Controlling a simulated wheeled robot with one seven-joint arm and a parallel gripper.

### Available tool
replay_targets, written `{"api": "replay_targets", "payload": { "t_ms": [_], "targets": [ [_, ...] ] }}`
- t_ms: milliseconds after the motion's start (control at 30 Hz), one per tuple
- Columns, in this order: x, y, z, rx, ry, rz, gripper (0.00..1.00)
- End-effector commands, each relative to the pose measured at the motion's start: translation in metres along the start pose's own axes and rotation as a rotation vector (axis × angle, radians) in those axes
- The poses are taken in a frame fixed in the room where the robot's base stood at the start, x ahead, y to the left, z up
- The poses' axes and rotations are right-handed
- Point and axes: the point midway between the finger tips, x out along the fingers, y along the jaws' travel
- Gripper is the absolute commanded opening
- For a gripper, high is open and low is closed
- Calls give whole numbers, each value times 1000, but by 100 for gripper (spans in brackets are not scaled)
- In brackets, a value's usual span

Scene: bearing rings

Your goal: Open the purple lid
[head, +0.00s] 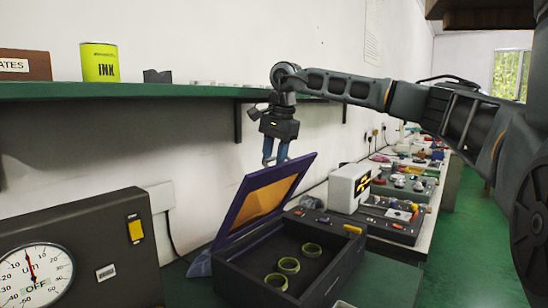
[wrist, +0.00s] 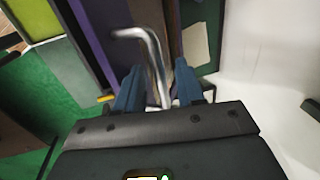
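The purple lid (head: 264,203) stands raised on a dark box (head: 335,266), tilted up steeply, with its orange inner face toward the head camera. In the wrist view the purple lid (wrist: 88,40) shows as a band at upper left. My gripper (head: 275,163) is at the lid's upper edge, seen partly behind it, with its blue fingers pointing down and apart. In the wrist view my gripper (wrist: 160,92) is open, and a bent metal handle (wrist: 150,45) reaches between the fingers. I cannot tell whether the fingers touch the handle or lid.
Three yellow-green rings (head: 289,265) lie inside the box. A dark gauge unit (head: 105,250) stands at left. A white device (head: 349,187) and trays of parts (head: 405,185) are to the right. A green shelf (head: 130,90) with a yellow ink can (head: 99,62) runs along the wall.

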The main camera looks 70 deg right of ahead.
Motion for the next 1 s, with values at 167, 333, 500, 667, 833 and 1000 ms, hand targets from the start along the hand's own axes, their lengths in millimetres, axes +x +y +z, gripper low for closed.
{"api": "replay_targets", "payload": {
  "t_ms": [167,333,500,667,833,1000],
  "targets": [
    [-7,0,-1,2,3,-1,38],
    [-31,0,-1,1,4,-3,38],
    [-58,0,-1,1,3,-2,38],
    [-74,0,0,0,1,-1,38],
    [-78,0,0,-1,0,0,38],
    [-78,0,0,0,0,0,37]
  ]
}}
